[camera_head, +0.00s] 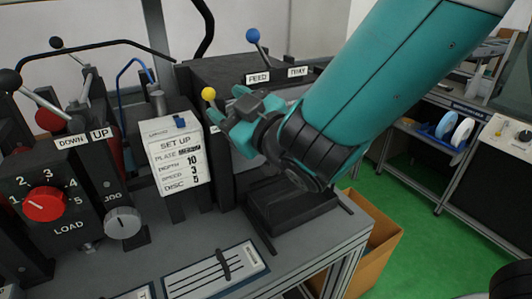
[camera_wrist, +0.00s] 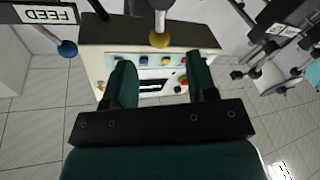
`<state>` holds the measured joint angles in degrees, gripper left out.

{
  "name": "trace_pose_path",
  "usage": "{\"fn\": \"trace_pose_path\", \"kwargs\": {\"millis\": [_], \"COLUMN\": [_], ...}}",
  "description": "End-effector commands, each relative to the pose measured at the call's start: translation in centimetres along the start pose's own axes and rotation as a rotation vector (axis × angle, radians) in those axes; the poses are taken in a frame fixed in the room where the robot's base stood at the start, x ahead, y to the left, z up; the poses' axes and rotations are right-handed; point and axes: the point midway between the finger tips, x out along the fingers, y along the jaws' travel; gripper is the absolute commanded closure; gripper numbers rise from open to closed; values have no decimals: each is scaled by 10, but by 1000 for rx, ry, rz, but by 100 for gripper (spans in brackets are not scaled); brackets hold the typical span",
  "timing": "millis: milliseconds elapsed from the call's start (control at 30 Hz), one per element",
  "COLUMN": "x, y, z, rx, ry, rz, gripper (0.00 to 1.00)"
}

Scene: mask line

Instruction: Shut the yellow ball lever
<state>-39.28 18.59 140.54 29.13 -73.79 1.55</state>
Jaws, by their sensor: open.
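The yellow ball (camera_head: 208,94) tops a lever beside the dark machine block, just left of my gripper (camera_head: 226,110) in the head view. In the wrist view the yellow ball (camera_wrist: 160,40) hangs from a grey rod, centred sideways between the fingers and a little above their tips. My gripper (camera_wrist: 162,72) is open, with nothing between its fingers. The ball looks close to the fingertips, but I cannot tell if they touch. The lower part of the lever is hidden in the head view.
A blue ball lever (camera_head: 253,35) stands behind, by the FEED label (camera_head: 258,78). A white SET UP card (camera_head: 178,155) stands left of my gripper. Black-knobbed levers and a red LOAD dial (camera_head: 45,204) are further left. A slider panel (camera_head: 215,270) lies in front.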

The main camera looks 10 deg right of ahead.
Motion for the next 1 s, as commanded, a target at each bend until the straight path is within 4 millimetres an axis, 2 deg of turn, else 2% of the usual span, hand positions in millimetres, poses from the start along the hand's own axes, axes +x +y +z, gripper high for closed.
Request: {"fn": "trace_pose_path", "kwargs": {"millis": [33, 100, 167, 300, 700, 1000], "x": [-12, -27, -36, -45, -78, -89], "y": [-3, -3, -2, 2, -2, -1], "z": [6, 6, 8, 10, 4, 1], "rx": [1, 1, 3, 11, -1, 0], "ry": [3, 4, 2, -8, 3, -2], "rz": [1, 0, 8, 26, 1, -1], "gripper": [48, 48, 48, 48, 48, 48]}}
